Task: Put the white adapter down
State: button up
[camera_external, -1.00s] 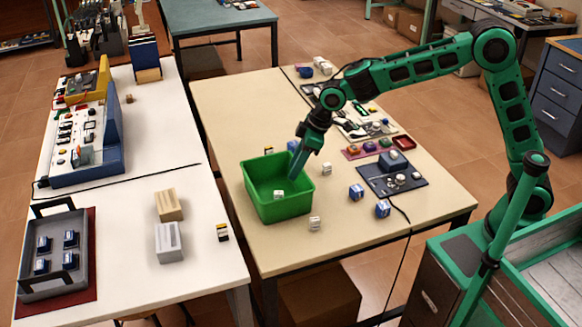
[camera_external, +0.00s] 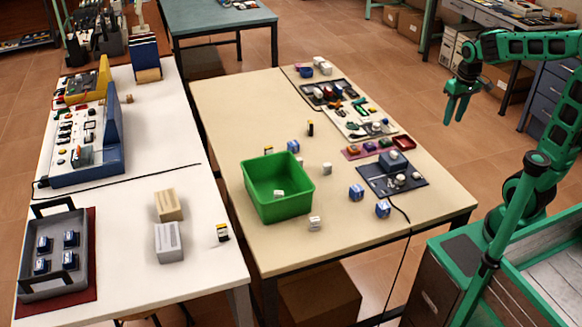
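A small white block (camera_external: 279,194), which looks like the white adapter, lies inside the green bin (camera_external: 301,199) on the near half of the beige table. Two similar whitish blocks stand outside the bin, one to its right (camera_external: 327,168) and one at its near right (camera_external: 314,223); I cannot tell for sure which one is the adapter. My gripper (camera_external: 454,113) points down with its fingers apart and nothing between them. It is high up, to the right of the table and well away from the bin.
Blue-and-white boxes (camera_external: 356,192) and a dark tray with parts (camera_external: 412,187) are right of the bin. Small parts fill the table's far right side. The beige table's far left is clear. A white table (camera_external: 190,196) with a grey tray stands to the left.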

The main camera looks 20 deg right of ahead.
jog(key=s+d+f+m, duration=0.1)
jog(key=s+d+m, duration=0.2)
jog(key=s+d, duration=0.3)
jog(key=s+d+f+m+g, duration=0.1)
jog(key=s+d+m, duration=0.3)
jog(key=s, duration=1)
jog(key=shift+s+d+f+g+y, duration=0.35)
jog(key=shift+d+f, duration=0.25)
jog(key=shift+d, duration=0.3)
jog(key=shift+o, duration=0.5)
